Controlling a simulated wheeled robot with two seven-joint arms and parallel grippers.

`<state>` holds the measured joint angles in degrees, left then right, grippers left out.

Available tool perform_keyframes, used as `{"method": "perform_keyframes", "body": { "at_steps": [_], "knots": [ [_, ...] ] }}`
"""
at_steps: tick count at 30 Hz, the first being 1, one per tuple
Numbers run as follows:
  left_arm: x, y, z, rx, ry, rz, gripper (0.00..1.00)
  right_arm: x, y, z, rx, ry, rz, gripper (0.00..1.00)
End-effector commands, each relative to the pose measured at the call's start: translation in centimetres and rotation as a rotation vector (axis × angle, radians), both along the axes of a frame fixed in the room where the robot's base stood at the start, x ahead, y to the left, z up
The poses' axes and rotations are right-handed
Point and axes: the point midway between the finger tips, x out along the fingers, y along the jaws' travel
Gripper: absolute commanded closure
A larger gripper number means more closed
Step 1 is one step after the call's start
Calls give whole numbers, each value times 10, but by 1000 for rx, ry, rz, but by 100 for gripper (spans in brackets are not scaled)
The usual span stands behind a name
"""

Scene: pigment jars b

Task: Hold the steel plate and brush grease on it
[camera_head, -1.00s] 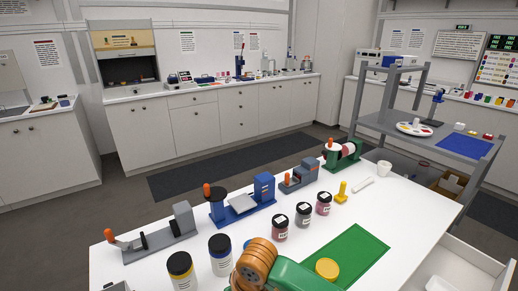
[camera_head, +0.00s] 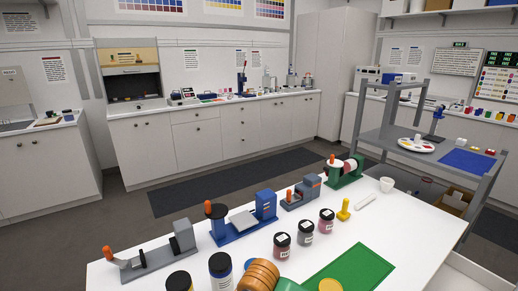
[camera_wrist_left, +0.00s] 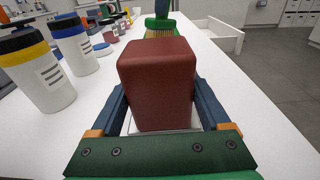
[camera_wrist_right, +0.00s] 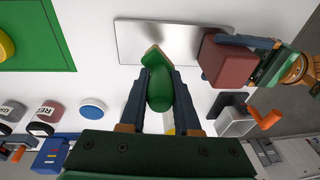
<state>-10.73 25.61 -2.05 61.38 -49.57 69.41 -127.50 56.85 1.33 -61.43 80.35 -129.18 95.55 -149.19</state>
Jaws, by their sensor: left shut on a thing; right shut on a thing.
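The steel plate (camera_wrist_right: 150,42) lies flat on the white table in the right wrist view. A red-brown block (camera_wrist_left: 158,85) sits over one end of it; the block also shows in the right wrist view (camera_wrist_right: 226,62). My left gripper (camera_wrist_left: 160,100) is shut on the block's sides. My right gripper (camera_wrist_right: 160,88) is shut on a green-handled brush (camera_wrist_right: 160,90). The brush's tan bristles (camera_wrist_left: 160,27) show just beyond the block in the left wrist view, over the plate; I cannot tell whether they touch it. The head view shows neither fingertips nor plate.
A green mat (camera_head: 350,270) with a yellow round thing (camera_head: 330,285) lies on the table. Lidded jars (camera_head: 221,270) and several small jars (camera_head: 304,235) stand nearby. Bench devices (camera_head: 245,218) line the far edge. A white cup (camera_head: 386,184) stands at the far right.

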Motion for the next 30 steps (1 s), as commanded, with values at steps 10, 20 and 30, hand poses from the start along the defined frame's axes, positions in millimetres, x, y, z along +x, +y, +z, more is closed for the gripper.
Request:
{"method": "perform_keyframes", "body": {
  "at_steps": [10,20,30],
  "knots": [
    [-4,-1,-7,9,17,-5,100,3,6,-15,-71,35,0,100],
    [-4,-1,-7,9,17,-6,100,7,13,-36,-175,83,0,100],
    [-4,-1,-7,9,17,-5,100,7,13,-37,-180,85,0,100]
  ]
}}
